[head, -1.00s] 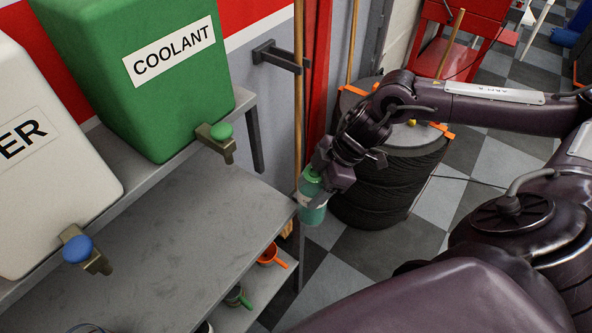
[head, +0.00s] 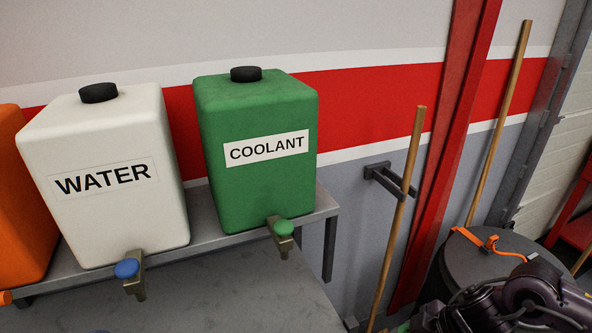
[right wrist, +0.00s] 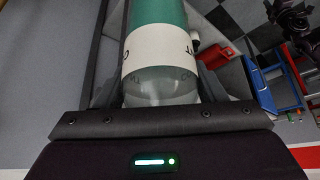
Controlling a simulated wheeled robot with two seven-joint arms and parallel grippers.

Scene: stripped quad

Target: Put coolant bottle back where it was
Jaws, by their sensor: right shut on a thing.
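The coolant bottle (right wrist: 158,48), with a green upper part, a white label band and a clear end, is between the fingers of my right gripper (right wrist: 160,70) in the right wrist view. The gripper is shut on it. In the head view my right arm (head: 520,305) comes in at the lower right; its gripper is mostly cut off by the bottom edge. The green coolant tank (head: 258,185) stands on the raised shelf, with a green-knobbed tap (head: 283,232) at its front. My left gripper is not in view.
The white water tank (head: 110,215) and an orange tank (head: 18,200) stand left of the coolant tank. Wooden poles (head: 402,215) lean near a red post (head: 440,160). A dark drum-like stack (head: 490,255) is at right. The grey surface (head: 240,300) below the tanks looks mostly clear.

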